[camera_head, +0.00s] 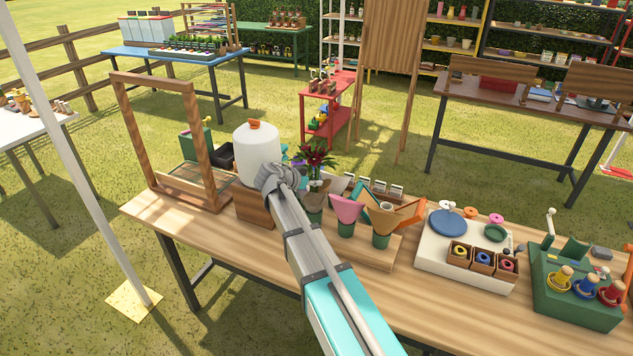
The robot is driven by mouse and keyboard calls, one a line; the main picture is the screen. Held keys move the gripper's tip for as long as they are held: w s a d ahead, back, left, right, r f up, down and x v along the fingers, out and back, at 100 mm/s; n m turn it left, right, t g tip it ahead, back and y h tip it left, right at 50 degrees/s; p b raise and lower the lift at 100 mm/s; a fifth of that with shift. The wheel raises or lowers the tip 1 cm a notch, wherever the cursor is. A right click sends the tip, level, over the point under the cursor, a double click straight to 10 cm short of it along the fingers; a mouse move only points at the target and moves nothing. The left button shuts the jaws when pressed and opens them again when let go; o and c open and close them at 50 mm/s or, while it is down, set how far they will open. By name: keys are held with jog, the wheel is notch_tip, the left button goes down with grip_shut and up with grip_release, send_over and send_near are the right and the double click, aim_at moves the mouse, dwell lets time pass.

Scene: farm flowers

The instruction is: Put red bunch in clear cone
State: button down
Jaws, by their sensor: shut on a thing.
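The red bunch (316,154), dark red blooms with green leaves, stands upright above the work table, just right of the end of my arm. My gripper (316,182) is small and partly hidden at the stems below the blooms. It is shut on the red bunch. Below it is a cone (314,205) in a green holder, partly hidden by my arm; I cannot tell for sure that it is the clear one. A pink cone (347,210) and a brown-orange cone (390,218) stand to its right in green holders.
The wooden table (420,304) holds a white canister (256,152) and wooden frame (198,140) at left. A white board with ribbon spools (480,257) and a green stand (580,285) are at right. My arm crosses the table's middle.

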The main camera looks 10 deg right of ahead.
jog(key=shift+f, duration=0.2)
jog(key=shift+c, duration=2.3)
grip_release()
jog(key=shift+r, duration=0.1)
jog(key=shift+r, duration=0.2)
jog(key=shift+s+a+r+p, duration=0.15)
jog(key=shift+a+p, duration=0.05)
jog(key=shift+p, duration=0.15)
jog(key=p+v, duration=0.5)
jog(key=v, duration=0.6)
jog(key=shift+a, duration=0.2)
jog(key=shift+s, duration=0.15)
jog(key=shift+d, duration=0.1)
